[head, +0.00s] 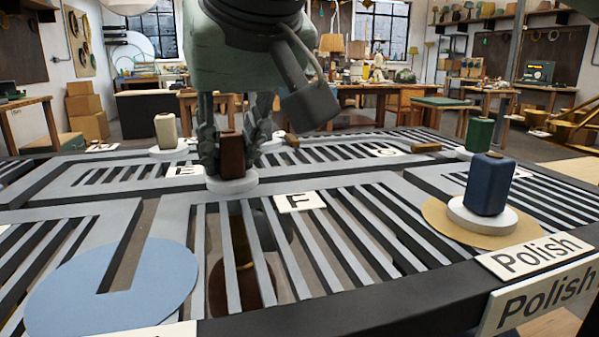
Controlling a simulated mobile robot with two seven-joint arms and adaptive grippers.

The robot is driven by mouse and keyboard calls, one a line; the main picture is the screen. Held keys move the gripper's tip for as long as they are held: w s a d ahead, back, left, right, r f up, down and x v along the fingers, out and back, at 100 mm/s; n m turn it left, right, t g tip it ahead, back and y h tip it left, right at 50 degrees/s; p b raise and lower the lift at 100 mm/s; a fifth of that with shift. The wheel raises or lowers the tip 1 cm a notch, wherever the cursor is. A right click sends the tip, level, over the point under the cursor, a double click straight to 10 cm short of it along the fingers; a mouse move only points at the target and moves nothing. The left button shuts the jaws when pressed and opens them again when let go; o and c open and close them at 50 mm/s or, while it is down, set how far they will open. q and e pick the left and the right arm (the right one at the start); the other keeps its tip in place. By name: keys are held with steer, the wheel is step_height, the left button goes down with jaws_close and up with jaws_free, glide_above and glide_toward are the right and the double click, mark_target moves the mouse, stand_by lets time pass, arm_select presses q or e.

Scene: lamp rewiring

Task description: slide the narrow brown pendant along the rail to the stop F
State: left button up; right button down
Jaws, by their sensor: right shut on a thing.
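The narrow brown pendant (232,157) stands upright on a round white base (231,182) in the grey slotted rail plate, between the labels E (185,171) and F (300,202). My right gripper (233,142) comes down from above, with one finger on each side of the brown block, and is shut on it. The F label lies to the right of the pendant and nearer the camera. Its base stands apart from that label. The slot under the base is partly hidden. My left gripper is out of view.
A blue block (489,184) on a white base stands at right on a tan disc, by the Polish label (535,254). A green block (479,134) and a cream block (166,131) stand farther back. A bare blue disc (165,275) lies front left.

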steer(key=shift+w+d+p, duration=0.1)
steer(key=shift+w+d, duration=0.15)
steer(key=shift+d, duration=0.7)
steer(key=shift+w+d+p, duration=0.1)
steer(key=shift+w+d, duration=0.2)
steer(key=shift+d, duration=0.6)
steer(key=shift+w+d+p, duration=0.1)
steer(key=shift+w+d, duration=0.15)
steer(key=shift+d, duration=0.7)
steer(key=c, duration=1.3)
jaws_free()
steer(key=shift+o, duration=0.2)
steer(key=shift+f, duration=0.1)
steer(key=v, duration=1.2)
